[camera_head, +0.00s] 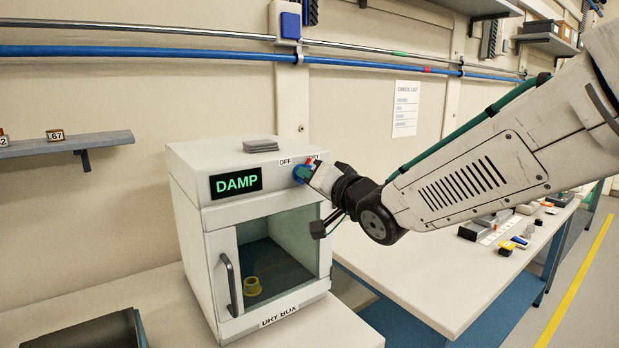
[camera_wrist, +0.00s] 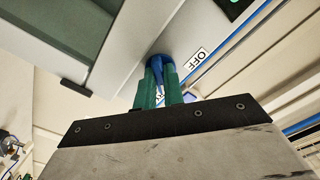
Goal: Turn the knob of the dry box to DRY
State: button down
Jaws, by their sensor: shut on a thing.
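The dry box (camera_head: 193,215) is a white cabinet on the bench with a glass door and a "DRY BOX" label on its lower front. Its display (camera_head: 236,183) reads DAMP in green. The blue knob (camera_head: 300,173) is at the upper right of its front, between the OFF label and a partly hidden DRY label. My gripper (camera_head: 309,174) is at the knob. In the wrist view, the green fingers of my gripper (camera_wrist: 158,88) are shut on the blue knob (camera_wrist: 159,61), next to the OFF label (camera_wrist: 197,60). The knob's pointer direction is hard to tell.
A yellow object (camera_head: 252,286) sits inside the box behind the glass. A door handle (camera_head: 228,285) is at the front left. Grey plates (camera_head: 261,145) lie on top. A dark tray (camera_head: 85,331) is at the lower left. The right bench (camera_head: 400,275) holds small items at its far end.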

jog(key=shift+f+m, duration=0.15)
jog(key=shift+m, duration=0.55)
jog(key=c, duration=1.5)
grip_release()
jog(key=shift+s, duration=0.15)
jog(key=v, duration=0.7)
jog(key=shift+s+d, duration=0.25)
jog(key=shift+s, duration=0.05)
